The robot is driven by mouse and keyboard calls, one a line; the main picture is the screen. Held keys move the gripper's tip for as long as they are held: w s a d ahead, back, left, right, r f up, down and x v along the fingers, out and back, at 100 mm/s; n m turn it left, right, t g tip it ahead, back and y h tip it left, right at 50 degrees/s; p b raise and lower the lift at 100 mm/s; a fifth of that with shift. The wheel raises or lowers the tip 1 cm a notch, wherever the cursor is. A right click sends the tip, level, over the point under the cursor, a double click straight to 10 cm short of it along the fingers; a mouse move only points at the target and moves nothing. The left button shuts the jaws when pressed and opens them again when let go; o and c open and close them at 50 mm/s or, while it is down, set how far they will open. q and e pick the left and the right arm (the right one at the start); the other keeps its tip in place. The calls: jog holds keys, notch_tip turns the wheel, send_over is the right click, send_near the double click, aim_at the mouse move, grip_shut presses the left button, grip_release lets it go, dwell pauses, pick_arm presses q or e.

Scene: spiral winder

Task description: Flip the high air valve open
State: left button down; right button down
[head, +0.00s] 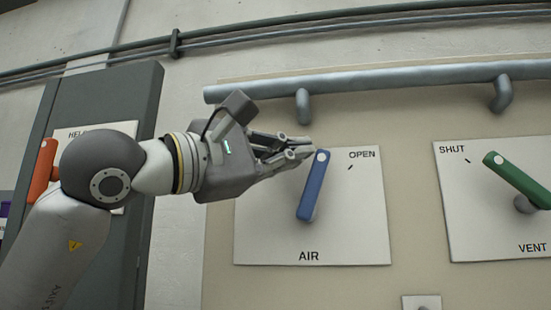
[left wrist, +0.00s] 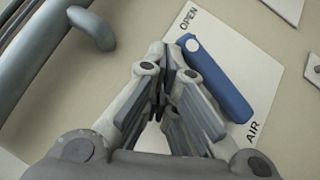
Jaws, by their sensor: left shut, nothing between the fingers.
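The air valve has a blue lever (head: 314,187) on a white plate (head: 360,225) marked AIR, with OPEN at its upper right. The lever stands nearly upright, its top leaning slightly right, short of the OPEN tick mark. My left gripper (head: 308,150) is shut and empty, its fingertips at the left side of the lever's top end. The left wrist view shows the fingers closed together beside the blue lever (left wrist: 216,78); whether they touch it I cannot tell. The plate's left part is partly hidden behind the gripper in the head view. My right gripper is not in view.
A grey pipe rail (head: 400,80) runs above the plates, with brackets reaching down. To the right, a green lever (head: 517,178) sits on a VENT plate (head: 480,220) marked SHUT. A dark grey cabinet (head: 145,130) stands at left behind my arm.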

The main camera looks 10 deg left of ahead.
aim_at(317, 151)
pick_arm(q)
jog(key=shift+d+b, duration=0.4)
jog(key=shift+d, duration=0.6)
jog(key=shift+d+b, duration=0.35)
jog(key=shift+d, duration=0.15)
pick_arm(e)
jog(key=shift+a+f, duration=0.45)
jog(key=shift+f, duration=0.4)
pick_arm(q)
jog(key=shift+r, duration=0.1)
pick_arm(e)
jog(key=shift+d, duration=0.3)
